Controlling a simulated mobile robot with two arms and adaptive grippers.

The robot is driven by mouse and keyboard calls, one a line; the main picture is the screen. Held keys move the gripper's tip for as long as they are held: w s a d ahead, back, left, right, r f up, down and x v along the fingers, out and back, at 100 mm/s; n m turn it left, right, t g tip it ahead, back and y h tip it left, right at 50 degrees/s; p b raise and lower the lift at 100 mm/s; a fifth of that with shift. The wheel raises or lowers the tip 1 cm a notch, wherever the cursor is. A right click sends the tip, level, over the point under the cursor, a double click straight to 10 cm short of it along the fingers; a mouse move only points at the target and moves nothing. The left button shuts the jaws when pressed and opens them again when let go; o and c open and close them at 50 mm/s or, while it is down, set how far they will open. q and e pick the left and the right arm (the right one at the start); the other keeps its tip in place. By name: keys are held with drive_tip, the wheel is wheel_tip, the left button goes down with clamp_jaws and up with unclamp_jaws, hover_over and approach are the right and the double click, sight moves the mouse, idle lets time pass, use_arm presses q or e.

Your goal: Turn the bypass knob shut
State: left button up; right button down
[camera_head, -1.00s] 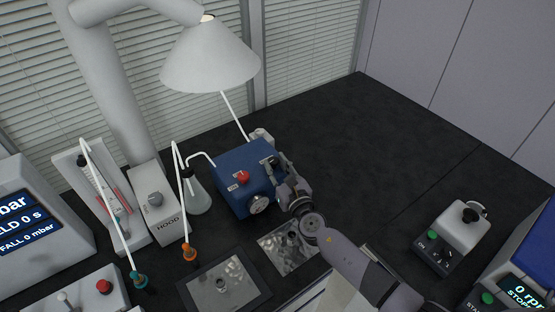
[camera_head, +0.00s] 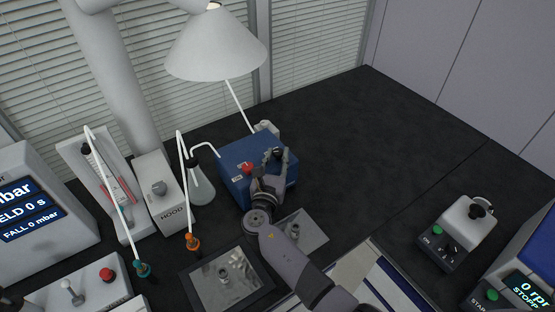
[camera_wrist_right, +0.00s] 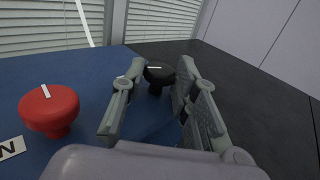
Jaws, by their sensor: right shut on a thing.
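The blue box (camera_head: 235,155) stands in the middle of the bench. On its top are a red knob (camera_head: 247,168) and a black knob, with white marks on both in the wrist view. The red knob (camera_wrist_right: 50,110) is left of my right gripper, apart from it, beside a partly cut-off label. My right gripper (camera_head: 274,158) is over the box top, shut on the black knob (camera_wrist_right: 158,76), which shows between its fingers (camera_wrist_right: 157,84). I cannot read which knob is labelled bypass. My left gripper is not in view.
A flask (camera_head: 201,187) with white tubing stands left of the box, beside the hood unit (camera_head: 158,193). A small grey device (camera_head: 463,226) stands at right.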

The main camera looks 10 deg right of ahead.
idle(0.4)
drive_tip(key=c, duration=1.3)
unclamp_jaws()
drive_tip(key=v, duration=1.2)
